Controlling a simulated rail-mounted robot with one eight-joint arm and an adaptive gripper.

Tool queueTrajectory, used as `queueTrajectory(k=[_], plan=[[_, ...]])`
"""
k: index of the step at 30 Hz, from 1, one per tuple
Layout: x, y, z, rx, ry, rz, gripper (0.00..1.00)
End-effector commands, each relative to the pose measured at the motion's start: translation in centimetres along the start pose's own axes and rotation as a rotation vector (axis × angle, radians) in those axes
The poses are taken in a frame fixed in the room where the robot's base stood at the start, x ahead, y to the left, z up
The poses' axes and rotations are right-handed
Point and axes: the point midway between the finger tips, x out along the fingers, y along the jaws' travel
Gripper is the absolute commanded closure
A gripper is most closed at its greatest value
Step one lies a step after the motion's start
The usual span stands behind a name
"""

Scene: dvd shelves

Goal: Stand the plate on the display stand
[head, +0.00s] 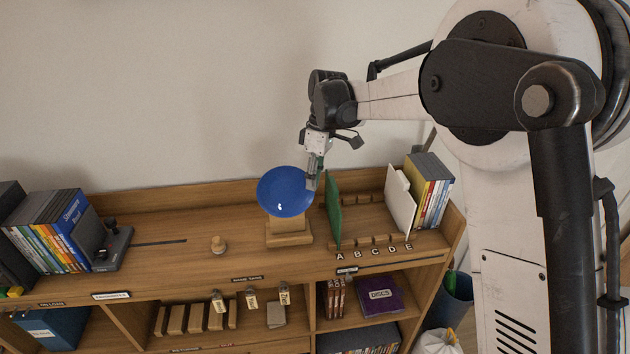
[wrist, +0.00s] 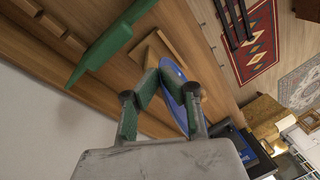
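The blue plate (head: 285,191) is upright, its face toward the head camera. It shows nearly edge-on in the wrist view (wrist: 174,74). My gripper (head: 312,181) is at the plate's right edge; in the wrist view, its green-padded fingers (wrist: 168,91) are on either side of the rim and look closed on it. The wooden display stand (head: 289,239) is on the shelf top directly below the plate in the head view, and part of it shows in the wrist view (wrist: 154,52). The plate hides the stand's upper part; I cannot tell whether they touch.
A green divider (head: 334,209) stands close right of the plate and stand. A white divider (head: 399,200) and cases (head: 430,190) are farther right. A small wooden knob (head: 218,245) is left of the stand. Blue-ended cases (head: 75,230) stand at far left. The wall is behind.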

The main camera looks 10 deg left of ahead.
Motion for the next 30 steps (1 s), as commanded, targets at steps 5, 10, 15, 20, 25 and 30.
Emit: queueTrajectory(k=[5,10,15,20,25,30], plan=[[0.0,0.0,0.0,0.000,0.000,0.000,1.00],[0.0,0.1,0.1,0.003,0.000,-0.014,1.00],[0.2,0.2,0.1,0.010,0.001,-0.051,1.00],[1.1,0.3,0.2,0.009,0.001,-0.050,1.00],[2.3,0.6,0.3,0.009,0.001,-0.049,1.00],[3.4,0.8,0.4,0.009,0.001,-0.049,1.00]])
